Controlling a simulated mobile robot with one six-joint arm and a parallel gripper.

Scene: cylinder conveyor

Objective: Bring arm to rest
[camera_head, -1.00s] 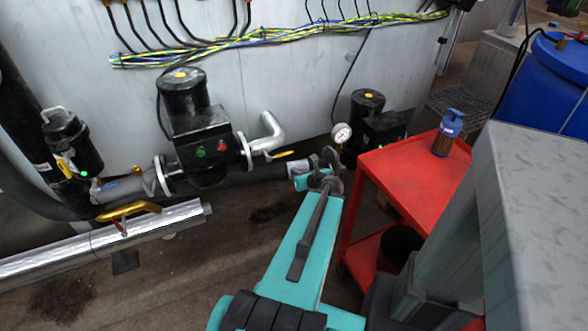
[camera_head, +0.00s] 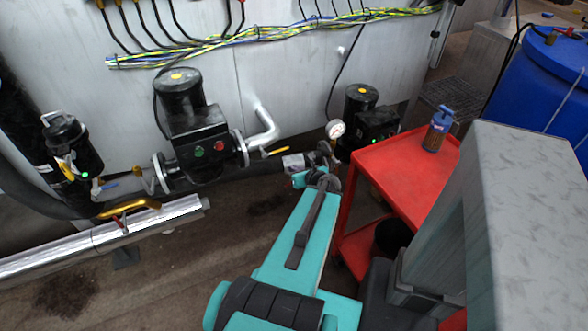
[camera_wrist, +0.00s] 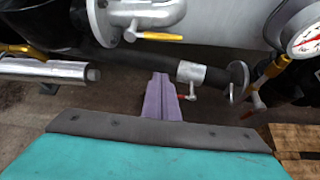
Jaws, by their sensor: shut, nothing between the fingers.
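My teal arm (camera_head: 291,235) reaches forward from the bottom of the head view, over the floor, towards the pipework. Its far end is beside a pipe fitting, and I cannot make out the fingers there. In the wrist view my gripper (camera_wrist: 159,80) shows as two purple fingers pressed together, with nothing between them. They point ahead below the dark pipe and a valve with a red handle (camera_wrist: 187,97). I cannot tell how far they are from it.
A red cart (camera_head: 402,172) with a blue bottle (camera_head: 437,131) stands right of my arm. A black pump (camera_head: 198,140), a pressure gauge (camera_head: 336,129) and a silver pipe (camera_head: 150,220) line the wall. A blue barrel (camera_head: 540,85) stands at the far right. Floor shows left of my arm.

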